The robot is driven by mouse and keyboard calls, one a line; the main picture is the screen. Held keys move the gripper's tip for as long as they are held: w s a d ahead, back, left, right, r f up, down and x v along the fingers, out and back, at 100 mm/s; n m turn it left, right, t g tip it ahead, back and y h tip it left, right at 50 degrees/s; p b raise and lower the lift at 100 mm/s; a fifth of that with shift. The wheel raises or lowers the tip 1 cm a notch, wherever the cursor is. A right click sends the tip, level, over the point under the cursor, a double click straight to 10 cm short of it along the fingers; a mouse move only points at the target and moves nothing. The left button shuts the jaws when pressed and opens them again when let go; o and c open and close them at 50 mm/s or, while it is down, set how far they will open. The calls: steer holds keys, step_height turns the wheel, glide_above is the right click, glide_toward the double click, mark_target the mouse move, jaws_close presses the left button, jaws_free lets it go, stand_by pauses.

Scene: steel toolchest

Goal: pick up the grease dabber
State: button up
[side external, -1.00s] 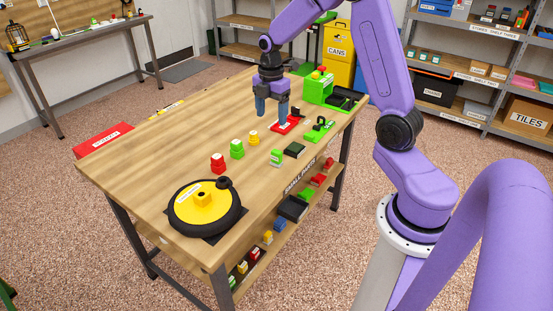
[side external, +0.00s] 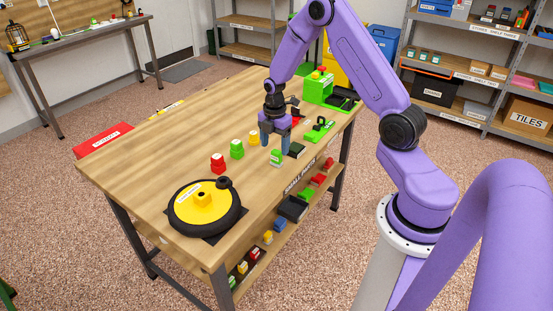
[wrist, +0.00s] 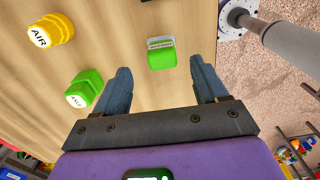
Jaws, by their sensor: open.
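A small green block-shaped item with a white label, probably the grease dabber (side external: 276,158), stands upright near the table's right long edge. Its label is too small to read. It also shows in the wrist view (wrist: 161,58), upper centre, ahead of and between the two fingers. My gripper (side external: 275,143) is open and empty, with its blue fingers pointing down. It is above the table, close to the green item on its far side. In the wrist view my gripper (wrist: 159,80) has nothing between its fingers.
Yellow (side external: 254,138), green (side external: 236,149) and red (side external: 217,163) pieces stand in a row to the left. A dark tray (side external: 294,150) and a green tool (side external: 320,130) lie beyond. A yellow-and-black wheel (side external: 204,205) lies at the near end. The table's left side is mostly clear.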

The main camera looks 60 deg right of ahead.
mark_target(276, 151)
steer(key=shift+s+d+f, duration=0.15)
steer(key=shift+f, duration=2.6)
steer(key=c, duration=1.1)
steer(key=shift+r, duration=0.15)
steer(key=shift+c, duration=0.2)
